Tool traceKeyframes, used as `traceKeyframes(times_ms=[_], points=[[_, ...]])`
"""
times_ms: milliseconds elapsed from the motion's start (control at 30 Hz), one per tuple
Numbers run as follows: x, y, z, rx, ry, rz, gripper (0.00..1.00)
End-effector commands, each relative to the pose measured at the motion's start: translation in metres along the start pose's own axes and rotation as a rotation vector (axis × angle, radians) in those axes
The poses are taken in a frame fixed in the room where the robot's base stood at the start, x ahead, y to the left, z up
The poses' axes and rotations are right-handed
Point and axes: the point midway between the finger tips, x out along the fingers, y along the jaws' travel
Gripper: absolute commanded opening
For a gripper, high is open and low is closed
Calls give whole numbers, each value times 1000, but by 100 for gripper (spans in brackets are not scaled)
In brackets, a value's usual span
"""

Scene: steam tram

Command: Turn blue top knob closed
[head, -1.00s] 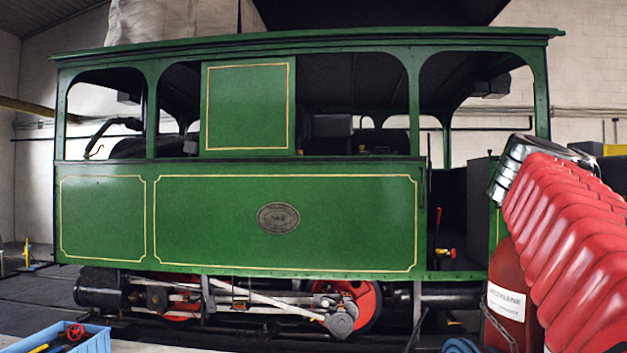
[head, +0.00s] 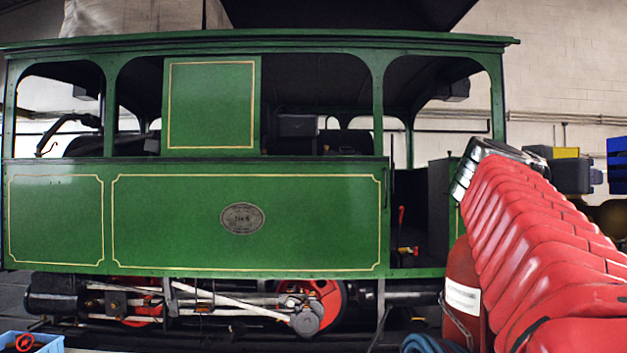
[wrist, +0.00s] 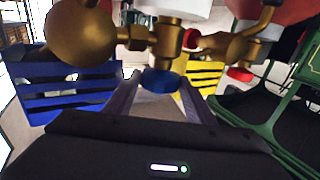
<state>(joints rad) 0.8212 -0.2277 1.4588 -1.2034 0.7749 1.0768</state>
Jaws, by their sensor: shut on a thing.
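In the wrist view the blue knob (wrist: 162,82) sits at the lower end of a brass valve fitting (wrist: 168,40). My gripper (wrist: 158,88) has its two grey fingers on either side of this knob and is shut on it. The exact contact is hard to see. Two red knobs, one beside the fitting (wrist: 191,39) and one lower right (wrist: 240,74), are outside the fingers. My gripper does not show in the head view.
A large brass rounded part (wrist: 80,35) hangs close at upper left in the wrist view. Blue slats (wrist: 65,97) and yellow slats (wrist: 205,78) lie behind. In the head view a green tram (head: 245,205) fills the middle; a red cylinder (head: 462,280) and ribbed red shapes (head: 545,250) crowd the right.

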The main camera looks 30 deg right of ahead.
Motion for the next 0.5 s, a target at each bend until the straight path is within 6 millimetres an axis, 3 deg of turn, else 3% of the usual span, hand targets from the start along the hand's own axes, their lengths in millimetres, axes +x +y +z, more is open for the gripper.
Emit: traceKeyframes(times_ms=[500], points=[[-2,-2,1,-2,-3,110,27]])
